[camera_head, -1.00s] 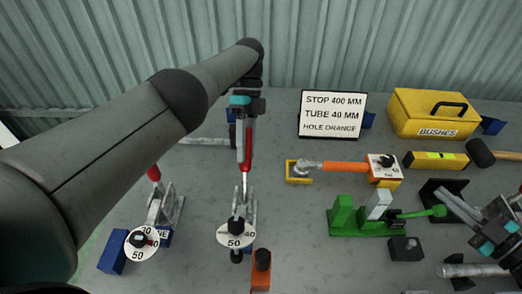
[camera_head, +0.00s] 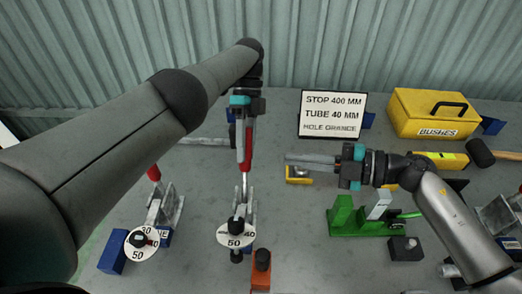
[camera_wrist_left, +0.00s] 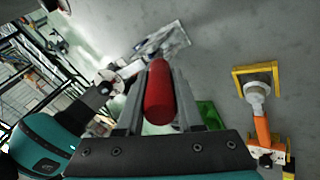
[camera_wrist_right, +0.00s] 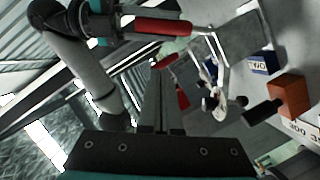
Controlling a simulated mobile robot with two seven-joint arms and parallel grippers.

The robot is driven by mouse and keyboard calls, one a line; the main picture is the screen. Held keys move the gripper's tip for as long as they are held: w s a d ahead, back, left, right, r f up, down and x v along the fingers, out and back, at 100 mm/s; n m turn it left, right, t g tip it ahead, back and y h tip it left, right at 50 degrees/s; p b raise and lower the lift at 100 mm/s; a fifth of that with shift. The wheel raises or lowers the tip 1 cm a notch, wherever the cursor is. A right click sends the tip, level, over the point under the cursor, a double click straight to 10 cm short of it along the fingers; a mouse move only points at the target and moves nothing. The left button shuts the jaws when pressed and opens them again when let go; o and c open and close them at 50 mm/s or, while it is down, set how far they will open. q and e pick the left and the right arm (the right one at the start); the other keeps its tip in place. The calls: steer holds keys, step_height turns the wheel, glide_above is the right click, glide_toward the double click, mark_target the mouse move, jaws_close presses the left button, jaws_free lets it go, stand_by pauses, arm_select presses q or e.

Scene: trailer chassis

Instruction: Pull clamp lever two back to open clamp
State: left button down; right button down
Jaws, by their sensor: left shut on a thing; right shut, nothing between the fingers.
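The clamp with the red-handled lever (camera_head: 247,163) stands in the middle of the bench, with a white dial (camera_head: 235,234) in front of it. My left gripper (camera_head: 246,135) is shut on the red handle from behind. The handle shows between its fingers in the left wrist view (camera_wrist_left: 160,92). The lever points back from the clamp's metal frame (camera_head: 251,206). My right gripper (camera_head: 287,160) is shut and empty, its fingers pointing left toward the lever but apart from it. A second clamp with a red lever (camera_head: 154,173) stands to the left.
A yellow bracket (camera_head: 298,180) lies below my right gripper's fingers. A green fixture (camera_head: 342,222) and a dark block (camera_head: 404,250) are in front of my right arm. A sign (camera_head: 332,114) and a yellow box (camera_head: 434,113) stand at the back. An orange block (camera_head: 261,270) sits near the front.

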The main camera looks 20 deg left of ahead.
arm_select(q)
steer(key=shift+a, duration=0.1)
arm_select(e)
steer(key=w+a+f, duration=0.2)
steer(key=a+f, duration=0.1)
steer(key=a, duration=0.5)
steer(key=shift+a, duration=0.35)
steer(key=shift+f, duration=0.1)
steer(key=shift+w, duration=0.15)
